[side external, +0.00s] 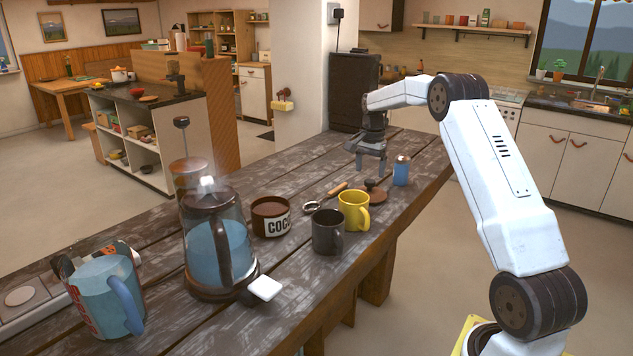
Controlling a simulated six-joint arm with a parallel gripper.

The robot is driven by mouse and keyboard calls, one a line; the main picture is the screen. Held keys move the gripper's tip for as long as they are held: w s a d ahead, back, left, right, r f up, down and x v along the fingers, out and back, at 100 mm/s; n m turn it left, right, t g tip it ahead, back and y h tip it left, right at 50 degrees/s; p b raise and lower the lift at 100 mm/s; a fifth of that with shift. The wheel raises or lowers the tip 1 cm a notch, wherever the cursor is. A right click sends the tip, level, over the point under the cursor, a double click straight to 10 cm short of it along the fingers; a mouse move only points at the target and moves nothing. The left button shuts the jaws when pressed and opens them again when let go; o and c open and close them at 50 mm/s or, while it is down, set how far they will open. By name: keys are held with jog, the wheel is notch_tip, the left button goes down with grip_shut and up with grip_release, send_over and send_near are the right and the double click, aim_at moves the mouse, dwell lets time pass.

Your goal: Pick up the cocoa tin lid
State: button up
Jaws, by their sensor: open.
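The cocoa tin (270,218) stands open on the wooden table, with its label facing the camera. A small brown disc with a dark knob, which looks like the cocoa tin lid (378,197), lies on the table behind the yellow mug. The mug may hide part of its near edge.
A yellow mug (354,209) and a dark grey mug (327,232) stand close in front of the lid. A blue shaker (401,171) is just right of it. A wooden-handled strainer (325,200) lies to the left. A glass press (217,245) stands farther left.

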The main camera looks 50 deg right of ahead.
aim_at(370, 181)
jog(key=shift+s+f, duration=0.15)
jog(key=shift+f, duration=2.4)
grip_shut()
